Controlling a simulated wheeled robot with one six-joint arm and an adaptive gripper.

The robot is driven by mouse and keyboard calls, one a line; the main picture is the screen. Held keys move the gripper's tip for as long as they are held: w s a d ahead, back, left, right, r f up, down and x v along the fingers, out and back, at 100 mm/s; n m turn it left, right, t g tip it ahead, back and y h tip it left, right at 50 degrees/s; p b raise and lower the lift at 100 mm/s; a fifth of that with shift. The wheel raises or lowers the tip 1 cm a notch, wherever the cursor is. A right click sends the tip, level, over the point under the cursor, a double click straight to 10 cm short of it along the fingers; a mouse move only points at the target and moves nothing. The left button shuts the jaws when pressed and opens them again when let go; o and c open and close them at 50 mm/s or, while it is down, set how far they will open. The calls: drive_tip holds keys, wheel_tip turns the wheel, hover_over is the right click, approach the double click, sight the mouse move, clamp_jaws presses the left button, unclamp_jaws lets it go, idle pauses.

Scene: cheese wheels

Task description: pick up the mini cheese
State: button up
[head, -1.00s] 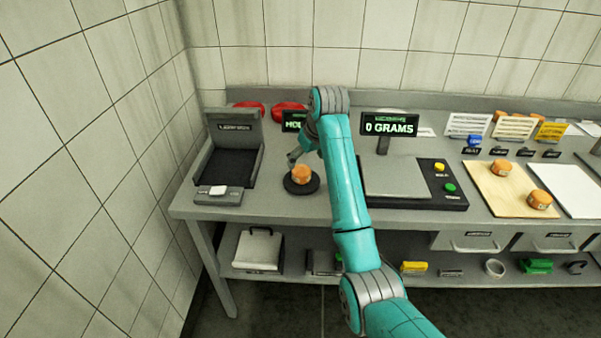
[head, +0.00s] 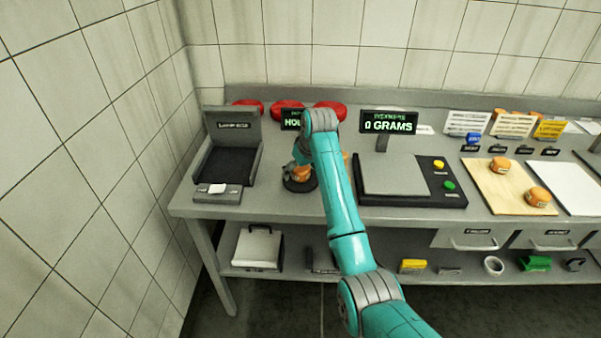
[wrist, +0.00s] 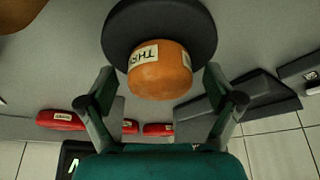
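A small orange cheese (wrist: 160,78) with a white label sits on a round black disc (wrist: 197,32) in the wrist view. In the head view the cheese (head: 301,174) is partly covered by my gripper, and the disc (head: 300,187) lies on the bench left of my arm. My gripper (wrist: 158,80) is open, with one finger on each side of the cheese's near part. Gaps show between the fingers and the cheese, and nothing is held.
A black tray-like box (head: 226,166) stands to the left, and a scale (head: 395,175) reading 0 GRAMS to the right. Red wheels (head: 287,113) lie behind. Two orange cheeses (head: 501,165) sit on a wooden board (head: 490,198). Another orange object (head: 346,156) shows beside my arm.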

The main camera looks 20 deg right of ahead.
drive_tip(key=c, duration=1.2)
